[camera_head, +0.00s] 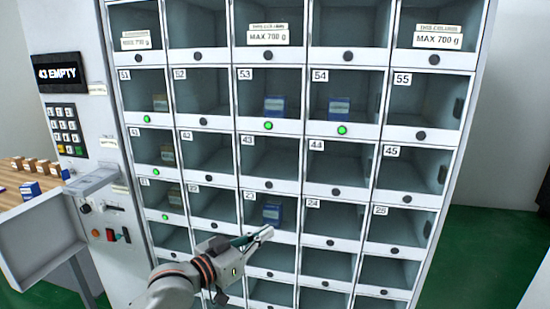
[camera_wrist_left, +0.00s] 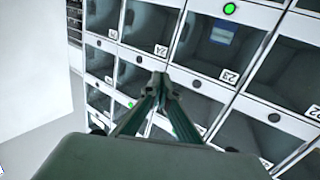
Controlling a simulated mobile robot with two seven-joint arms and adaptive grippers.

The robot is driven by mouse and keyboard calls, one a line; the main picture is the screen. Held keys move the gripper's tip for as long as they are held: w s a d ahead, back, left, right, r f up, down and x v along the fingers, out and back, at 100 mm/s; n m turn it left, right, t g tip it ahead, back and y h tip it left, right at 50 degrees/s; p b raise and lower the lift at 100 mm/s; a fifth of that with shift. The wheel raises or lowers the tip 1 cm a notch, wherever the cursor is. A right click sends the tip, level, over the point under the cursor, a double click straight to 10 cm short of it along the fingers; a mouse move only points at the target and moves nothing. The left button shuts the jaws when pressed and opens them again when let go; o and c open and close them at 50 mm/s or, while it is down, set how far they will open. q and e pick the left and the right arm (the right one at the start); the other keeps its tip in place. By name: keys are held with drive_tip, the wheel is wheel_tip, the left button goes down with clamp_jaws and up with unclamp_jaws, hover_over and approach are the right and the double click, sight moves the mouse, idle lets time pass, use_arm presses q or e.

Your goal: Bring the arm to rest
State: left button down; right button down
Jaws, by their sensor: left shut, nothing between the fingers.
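My left arm comes in from the bottom of the head view. Its left gripper (camera_head: 264,234) is shut and empty, in front of the vending cabinet (camera_head: 411,229) just below compartment 23. It also shows in the left wrist view (camera_wrist_left: 160,82), with its fingertips together and nothing between them. I cannot tell whether the tips touch the cabinet front. A blue box (camera_head: 272,214) stands in compartment 23. My right gripper is not in view.
A keypad (camera_head: 67,130) sits below a display (camera_head: 60,73) reading "43 EMPTY". An open tray or flap (camera_head: 40,240) juts out at lower left, beside a wooden table (camera_head: 12,200) with small boxes. Green floor lies free at right.

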use_arm(q)
drive_tip(key=s+a+f+n+y, duration=0.1)
drive_tip(key=s+a+f+y, duration=0.15)
drive_tip(key=f, duration=0.45)
drive_tip(key=s+a+f+n+y, duration=0.1)
drive_tip(key=s+a+f, duration=0.1)
drive_tip(key=s+f, duration=0.35)
drive_tip(key=s+a+f+y, duration=0.1)
drive_tip(key=s+a+f, duration=0.3)
drive_tip(key=s+f, duration=0.3)
drive_tip(key=s+a+f+g+y, duration=0.1)
drive_tip(key=s+a+f+y, duration=0.1)
drive_tip(key=s+a+f, duration=0.2)
drive_tip(key=s+a+f+n+g+y, duration=0.1)
drive_tip(key=s+a+f, duration=0.4)
drive_tip(key=s+f, duration=0.6)
drive_tip(key=shift+f+y, duration=0.65)
